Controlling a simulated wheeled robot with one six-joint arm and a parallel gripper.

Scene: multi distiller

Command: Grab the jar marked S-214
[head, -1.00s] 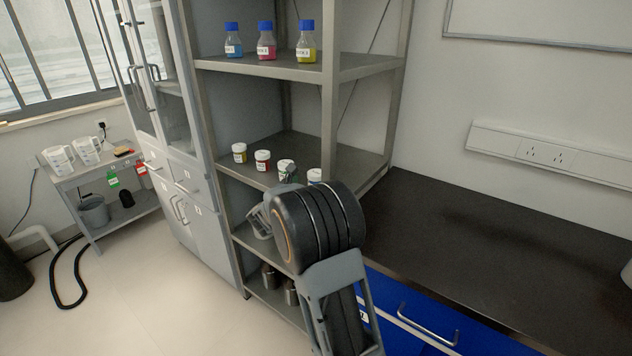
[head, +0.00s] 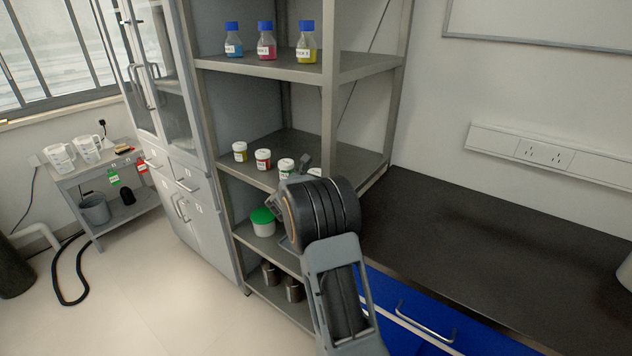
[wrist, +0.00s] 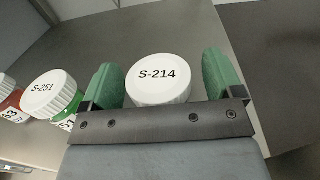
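The jar marked S-214 (wrist: 160,86) has a white lid with black lettering and stands on the middle shelf in the wrist view. Its body is hidden below the lid. My gripper (wrist: 163,82) is open, with one green finger on each side of the lid. The left finger is very close to the lid and a small gap shows at the right one. In the head view the jar's white lid (head: 315,172) shows at the right end of the row, mostly hidden by my arm.
Jar S-251 (wrist: 50,93), with a green body, stands just left of my gripper. Red (head: 262,159) and yellow (head: 240,152) jars stand farther left. A shelf post (head: 329,110) rises in front. A green-lidded tub (head: 263,222) sits one shelf below. Bottles (head: 266,45) stand above.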

